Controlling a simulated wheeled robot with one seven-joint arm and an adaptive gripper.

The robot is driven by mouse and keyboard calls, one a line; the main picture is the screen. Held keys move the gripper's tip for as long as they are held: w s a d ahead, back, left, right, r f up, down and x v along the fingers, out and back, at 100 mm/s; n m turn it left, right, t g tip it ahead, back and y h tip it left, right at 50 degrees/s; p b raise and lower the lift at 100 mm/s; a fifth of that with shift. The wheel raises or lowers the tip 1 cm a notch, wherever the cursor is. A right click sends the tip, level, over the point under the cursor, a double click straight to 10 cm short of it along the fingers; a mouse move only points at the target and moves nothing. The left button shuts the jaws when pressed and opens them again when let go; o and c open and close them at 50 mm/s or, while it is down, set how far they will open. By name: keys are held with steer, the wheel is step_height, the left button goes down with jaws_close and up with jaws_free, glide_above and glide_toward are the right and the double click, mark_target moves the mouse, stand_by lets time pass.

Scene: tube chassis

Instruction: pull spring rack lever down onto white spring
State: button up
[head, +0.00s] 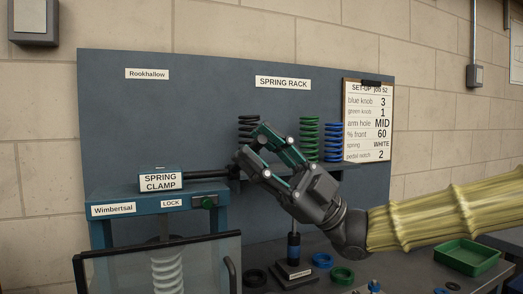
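A dark lever (207,174) runs right from the blue-grey block labelled SPRING CLAMP (160,180). It is close to level, and its right end is hidden at my gripper. My gripper (248,150) reaches in from the right, with its fingertips at or beside that end. I cannot tell whether they touch or enclose the lever. A white spring (167,270) stands upright below the clamp, seen through a clear dark-framed guard (113,275). The rack under the SPRING RACK label holds a black spring (248,121), a green spring (309,134) and a blue spring (333,142).
A green tray (467,257) is at the right. A set-up board (368,120) lists spring WHITE.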

steer(key=shift+d, duration=0.1)
steer(key=v, duration=1.2)
steer(key=shift+f, duration=0.15)
